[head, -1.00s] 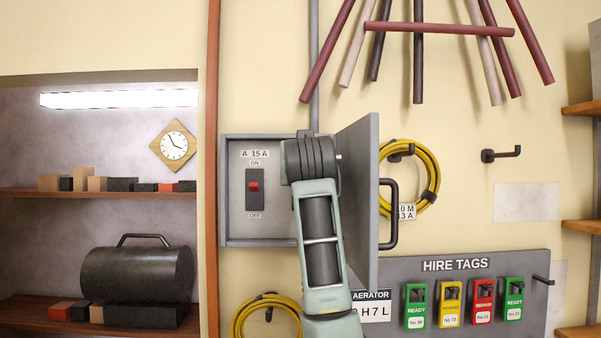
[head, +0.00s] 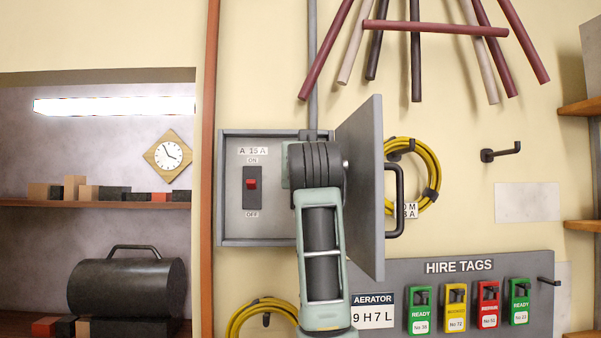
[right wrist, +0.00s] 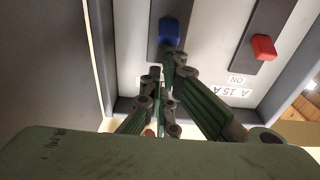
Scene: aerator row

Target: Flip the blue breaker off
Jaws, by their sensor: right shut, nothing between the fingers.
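The blue breaker (right wrist: 169,31) shows in the right wrist view, its blue toggle on a dark plate inside the open grey box (head: 228,220). In the head view my arm hides it. My right gripper (right wrist: 165,65) is shut and empty. Its fingertips overlap the lower end of the blue breaker's plate in the wrist picture, just below the toggle; I cannot tell whether they touch. The red breaker (head: 252,184) is beside it, its toggle towards the ON label. It also shows in the right wrist view (right wrist: 263,47). My left gripper is not in view.
The box door (head: 362,190) stands open right of my arm, with a black handle (head: 399,215). A yellow cable coil (head: 430,165) hangs behind it. The hire tags board (head: 455,268) is lower right. A shelf alcove with a black heater (head: 127,287) is left.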

